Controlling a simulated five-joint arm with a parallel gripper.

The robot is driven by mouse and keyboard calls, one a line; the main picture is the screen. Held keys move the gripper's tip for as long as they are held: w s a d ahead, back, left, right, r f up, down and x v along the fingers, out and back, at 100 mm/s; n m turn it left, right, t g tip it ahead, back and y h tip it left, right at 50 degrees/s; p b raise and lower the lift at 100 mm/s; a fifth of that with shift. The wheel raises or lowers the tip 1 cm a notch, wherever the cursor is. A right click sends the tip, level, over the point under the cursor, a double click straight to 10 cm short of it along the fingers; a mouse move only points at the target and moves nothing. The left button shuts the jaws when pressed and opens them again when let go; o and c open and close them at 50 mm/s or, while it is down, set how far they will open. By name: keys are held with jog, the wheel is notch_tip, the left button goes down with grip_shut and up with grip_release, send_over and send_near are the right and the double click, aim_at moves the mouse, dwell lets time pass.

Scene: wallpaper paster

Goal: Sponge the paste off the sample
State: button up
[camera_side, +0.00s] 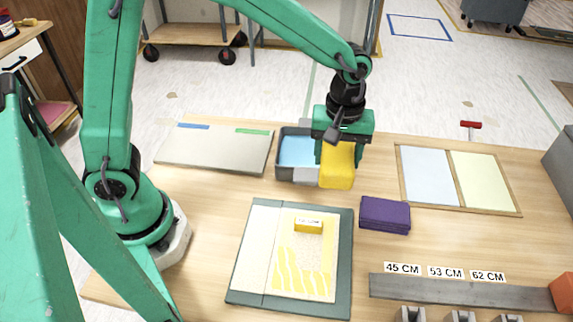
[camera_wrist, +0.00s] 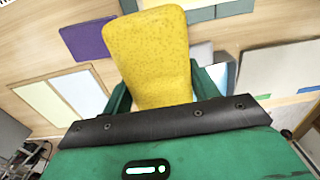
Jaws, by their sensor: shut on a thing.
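My gripper (camera_side: 337,150) is shut on a yellow sponge (camera_side: 338,166), which hangs below the fingers at the right side of the water tray. The sponge (camera_wrist: 150,55) fills the middle of the wrist view between my green fingers. The tray (camera_side: 284,167) is grey with light blue water and is partly hidden behind the sponge and gripper. The sample (camera_side: 304,262) lies on a dark green board (camera_side: 243,285) at the front. Wavy yellow paste streaks (camera_side: 290,281) show on its lower part, and a small yellow block with a white label (camera_side: 308,226) rests on its upper part.
A folded purple cloth (camera_side: 385,214) lies right of the sponge. A two-panel frame (camera_side: 458,180) is at the right. A metal rule with centimetre labels (camera_side: 460,291) runs along the front right, with an orange block (camera_side: 563,293) at its end. A grey board (camera_side: 215,148) lies back left.

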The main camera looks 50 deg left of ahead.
jog(key=s+d, duration=1.2)
jog(key=d, duration=0.1)
jog(key=shift+d+f, duration=0.15)
jog(key=shift+f, duration=0.3)
jog(key=shift+f, duration=0.1)
jog(key=shift+f, duration=3.15)
